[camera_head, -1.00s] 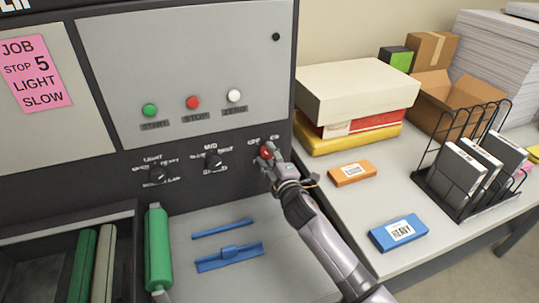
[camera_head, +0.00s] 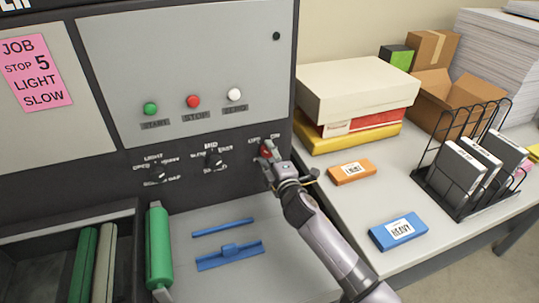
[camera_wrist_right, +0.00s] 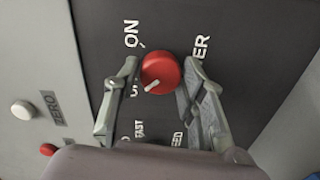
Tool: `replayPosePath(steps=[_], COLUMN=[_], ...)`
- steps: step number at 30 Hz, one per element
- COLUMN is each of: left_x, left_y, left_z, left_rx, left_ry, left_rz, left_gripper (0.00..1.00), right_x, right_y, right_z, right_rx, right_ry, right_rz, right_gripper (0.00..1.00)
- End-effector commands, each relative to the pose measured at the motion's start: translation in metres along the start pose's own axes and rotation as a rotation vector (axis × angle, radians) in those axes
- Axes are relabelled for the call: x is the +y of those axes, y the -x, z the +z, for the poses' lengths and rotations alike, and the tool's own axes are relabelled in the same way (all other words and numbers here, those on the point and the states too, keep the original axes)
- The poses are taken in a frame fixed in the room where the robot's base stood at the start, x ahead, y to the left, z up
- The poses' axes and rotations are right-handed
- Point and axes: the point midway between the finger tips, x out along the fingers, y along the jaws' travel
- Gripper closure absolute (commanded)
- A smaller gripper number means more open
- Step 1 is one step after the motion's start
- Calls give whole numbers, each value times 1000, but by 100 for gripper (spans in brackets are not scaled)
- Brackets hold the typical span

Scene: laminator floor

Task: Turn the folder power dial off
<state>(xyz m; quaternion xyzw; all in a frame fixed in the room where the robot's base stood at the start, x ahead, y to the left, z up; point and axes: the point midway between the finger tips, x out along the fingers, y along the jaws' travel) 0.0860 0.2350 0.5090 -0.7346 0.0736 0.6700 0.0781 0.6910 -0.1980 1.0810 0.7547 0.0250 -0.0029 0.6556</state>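The folder power dial is a round red knob (camera_head: 265,151) at the right end of the machine's dark control strip. It also shows close up in the right wrist view (camera_wrist_right: 160,71). There its white mark points to the lower left, toward a partly hidden label beginning with O, and away from ON. My right gripper (camera_head: 267,153) is at the dial. In the right wrist view its two fingers (camera_wrist_right: 160,75) stand on either side of the knob; a narrow dark gap shows at the left finger, and the right finger overlaps or nearly touches the rim. My left gripper is out of view.
Two black dials (camera_head: 213,160) sit left on the same strip, below green, red and white buttons (camera_head: 193,102). A grey tray (camera_head: 200,225) lies below. On the right, a table holds boxes (camera_head: 357,90), an orange block (camera_head: 352,172), a blue block (camera_head: 398,231) and a wire rack (camera_head: 440,185).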

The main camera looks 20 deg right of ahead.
Motion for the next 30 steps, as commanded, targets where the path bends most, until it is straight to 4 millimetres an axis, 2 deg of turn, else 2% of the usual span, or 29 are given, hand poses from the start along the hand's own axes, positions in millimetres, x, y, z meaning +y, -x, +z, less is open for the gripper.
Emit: replayPosePath(steps=[6,17,23,30], left_x=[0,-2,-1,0], left_y=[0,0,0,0], left_z=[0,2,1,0], left_rx=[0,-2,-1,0], left_ry=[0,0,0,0], left_rz=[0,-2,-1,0], left_gripper=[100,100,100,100], right_x=[0,0,-1,-1], right_y=[0,4,34,86], right_z=[0,0,0,1], right_rx=[0,0,1,0], right_ry=[-2,-2,-2,-3], right_rz=[0,-1,-1,-2], right_gripper=[45,45,45,45])
